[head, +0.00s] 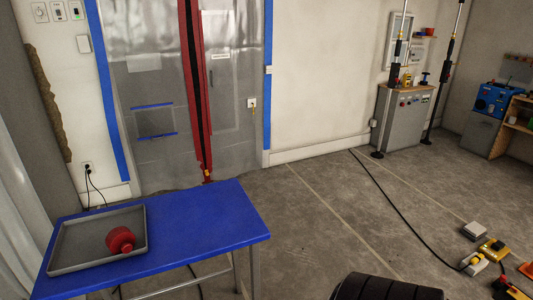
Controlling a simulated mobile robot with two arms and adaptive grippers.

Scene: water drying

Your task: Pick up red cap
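A round red cap (121,239) lies in a shallow grey tray (75,253), toward the tray's right side. The tray sits on the left part of a blue table (205,225) at the lower left of the head view. Neither of my grippers shows in this view, and nothing is touching the cap.
The right part of the table top is bare. A black cable (395,205) runs across the grey floor. Yellow and grey items (491,249) lie on the floor at the lower right. A plastic-sheeted doorway with a red zip (196,90) is behind the table. A grey cabinet (402,117) stands at the back.

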